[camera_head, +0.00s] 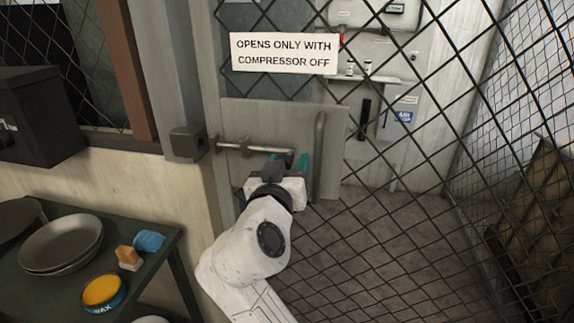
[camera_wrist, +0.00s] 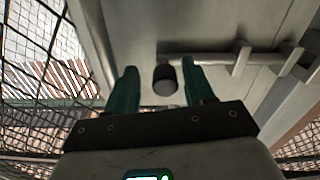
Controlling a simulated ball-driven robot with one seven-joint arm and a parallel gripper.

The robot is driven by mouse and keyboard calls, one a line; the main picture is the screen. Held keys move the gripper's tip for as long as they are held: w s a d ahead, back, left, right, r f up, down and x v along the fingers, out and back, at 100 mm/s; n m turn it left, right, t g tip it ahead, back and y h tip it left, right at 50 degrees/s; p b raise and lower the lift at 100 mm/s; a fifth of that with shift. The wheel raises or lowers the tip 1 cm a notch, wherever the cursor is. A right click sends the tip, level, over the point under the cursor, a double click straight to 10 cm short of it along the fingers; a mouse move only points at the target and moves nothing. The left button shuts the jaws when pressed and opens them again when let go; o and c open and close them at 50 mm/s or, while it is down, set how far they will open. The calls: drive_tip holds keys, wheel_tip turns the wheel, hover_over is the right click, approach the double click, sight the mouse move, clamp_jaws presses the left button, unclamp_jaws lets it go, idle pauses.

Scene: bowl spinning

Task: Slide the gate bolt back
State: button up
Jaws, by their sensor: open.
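The gate bolt (camera_head: 240,147) is a grey horizontal rod on the gate's metal plate (camera_head: 260,115). Its left end reaches a block (camera_head: 188,143) on the post. In the wrist view the bolt (camera_wrist: 215,59) runs through brackets, and its dark round knob (camera_wrist: 164,79) points toward the camera. My gripper (camera_head: 288,162) is at the bolt's right end, with its teal fingers apart. In the wrist view the gripper (camera_wrist: 163,85) has one finger on each side of the knob, with a gap showing on the left. Contact with the right finger cannot be told.
A vertical pull handle (camera_head: 319,155) is just right of my gripper. A sign (camera_head: 285,53) reads "OPENS ONLY WITH COMPRESSOR OFF". Wire mesh (camera_head: 410,215) fills the right side. A dark table (camera_head: 150,262) at lower left holds bowls (camera_head: 62,243) and a wax tin (camera_head: 103,292).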

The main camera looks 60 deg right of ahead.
drive_tip(key=shift+a, duration=0.15)
drive_tip(key=b+v, duration=0.1)
drive_tip(key=v, duration=0.9)
drive_tip(key=shift+a, duration=0.25)
drive_tip(key=shift+s, duration=0.1)
drive_tip(key=s+f+n+g+y+p, duration=0.25)
drive_tip(key=f+n+y, duration=0.65)
drive_tip(key=f, duration=1.4)
drive_tip(key=s+a+f+n+g+y, duration=0.1)
drive_tip(key=s+a+f+y, duration=0.2)
drive_tip(key=s+f, duration=0.3)
drive_tip(key=s+a+f+n+g+y, duration=0.1)
drive_tip(key=s+a+f+y, duration=0.2)
drive_tip(key=s+f+y, duration=0.1)
drive_tip(key=shift+s+f+n+g+y+p, duration=0.35)
drive_tip(key=shift+s+f+n+y+p, duration=0.1)
drive_tip(key=shift+s+f, duration=0.6)
drive_tip(key=shift+s+a+r, duration=0.1)
drive_tip(key=shift+r, duration=0.05)
drive_tip(key=shift+c, duration=0.3)
